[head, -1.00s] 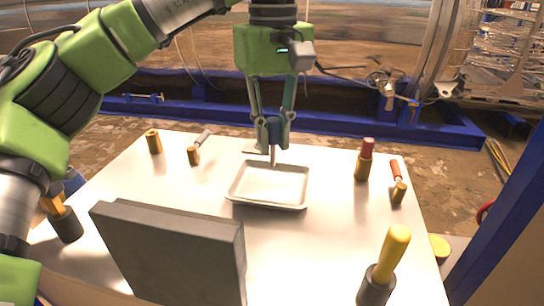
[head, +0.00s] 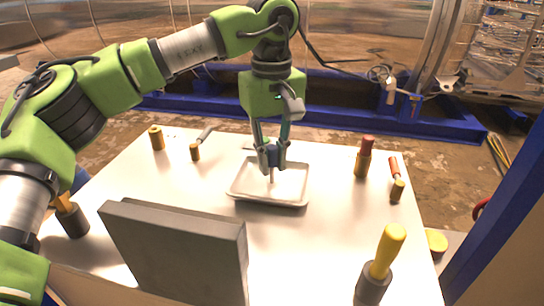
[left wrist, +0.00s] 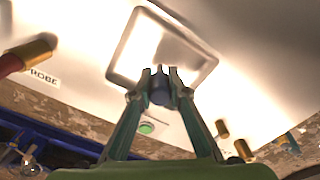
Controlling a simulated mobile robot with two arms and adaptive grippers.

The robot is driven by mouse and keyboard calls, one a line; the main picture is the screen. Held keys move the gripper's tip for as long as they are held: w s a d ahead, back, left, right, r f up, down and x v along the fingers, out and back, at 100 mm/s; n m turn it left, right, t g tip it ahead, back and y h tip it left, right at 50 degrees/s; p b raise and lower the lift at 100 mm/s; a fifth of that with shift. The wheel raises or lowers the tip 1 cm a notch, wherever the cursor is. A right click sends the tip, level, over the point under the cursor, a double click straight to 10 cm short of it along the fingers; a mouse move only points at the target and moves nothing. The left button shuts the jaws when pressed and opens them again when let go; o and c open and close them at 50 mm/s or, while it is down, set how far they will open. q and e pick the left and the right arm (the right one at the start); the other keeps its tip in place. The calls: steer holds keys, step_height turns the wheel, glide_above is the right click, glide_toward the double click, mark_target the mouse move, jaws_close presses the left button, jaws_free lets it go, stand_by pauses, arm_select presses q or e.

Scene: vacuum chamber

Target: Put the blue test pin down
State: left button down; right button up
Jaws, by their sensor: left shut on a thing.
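My left gripper (head: 271,160) points down over the white tray (head: 266,204) in the middle of the table. It is shut on the blue test pin, whose blue end shows between the fingertips in the left wrist view (left wrist: 160,88). In the head view a thin tip (head: 271,178) points down below the fingers, inside the tray's outline. I cannot tell whether it touches the tray floor. The tray also shows in the left wrist view (left wrist: 113,68), and its floor looks empty. My right gripper is not in view.
A grey block (head: 180,255) stands at the front. A red-topped brass piece (head: 363,160), a red-handled tool (head: 396,180) and a yellow-handled tool (head: 384,255) stand right. Brass pieces (head: 157,138) are at the back left.

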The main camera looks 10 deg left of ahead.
arm_select(q)
steer(key=c, duration=1.9)
jaws_free()
steer(key=shift+f, duration=0.15)
step_height(320, 180, up, 12)
steer(key=shift+r, duration=0.25)
steer(key=shift+f, duration=0.15)
